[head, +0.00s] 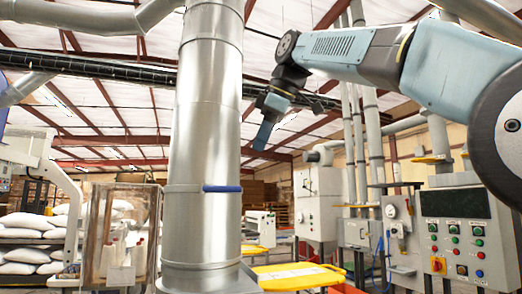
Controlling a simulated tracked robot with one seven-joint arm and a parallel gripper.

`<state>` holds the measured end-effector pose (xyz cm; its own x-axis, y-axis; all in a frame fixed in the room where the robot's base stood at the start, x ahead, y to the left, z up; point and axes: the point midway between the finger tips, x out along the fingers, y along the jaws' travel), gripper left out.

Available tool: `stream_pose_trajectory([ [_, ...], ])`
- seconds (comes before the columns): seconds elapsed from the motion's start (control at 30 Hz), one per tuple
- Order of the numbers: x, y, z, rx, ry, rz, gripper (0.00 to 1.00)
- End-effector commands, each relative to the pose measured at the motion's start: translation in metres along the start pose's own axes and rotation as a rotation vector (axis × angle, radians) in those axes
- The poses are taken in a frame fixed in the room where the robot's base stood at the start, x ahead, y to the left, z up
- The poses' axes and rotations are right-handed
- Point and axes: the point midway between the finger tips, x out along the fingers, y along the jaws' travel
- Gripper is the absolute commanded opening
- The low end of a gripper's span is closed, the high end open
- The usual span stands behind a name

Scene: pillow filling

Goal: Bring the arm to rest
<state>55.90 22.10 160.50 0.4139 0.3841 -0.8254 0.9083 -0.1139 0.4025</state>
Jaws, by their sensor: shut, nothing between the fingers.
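My arm comes in from the right edge of the head view and reaches up and to the left, its pale blue links high in the picture. My gripper (264,134) hangs at the arm's end, pointing down, a little right of the large metal duct. It is shut and holds nothing. It is in the air, and no object is seen touching it.
A thick vertical metal duct (208,130) with a blue handle (222,189) stands left of my gripper. A control panel (468,245) is at the lower right. A yellow-edged table (298,276) is low in the middle. White sacks (24,222) are stacked at the left.

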Motion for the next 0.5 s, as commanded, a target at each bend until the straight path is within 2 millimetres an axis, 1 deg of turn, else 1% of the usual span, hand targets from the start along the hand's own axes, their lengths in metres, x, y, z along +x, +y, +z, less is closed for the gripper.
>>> stream_pose_trajectory([
  [0.23,0.0,0.0,0.001,0.002,-0.001,0.001,0.0],
  [0.3,0.001,-0.002,0.004,0.018,-0.005,0.003,0.0],
  [0.37,0.004,-0.005,0.011,0.046,-0.014,0.007,0.0],
  [0.47,0.011,-0.013,0.029,0.131,-0.037,0.02,0.0],
  [0.5,0.016,-0.017,0.04,0.176,-0.048,0.027,0.0],
])
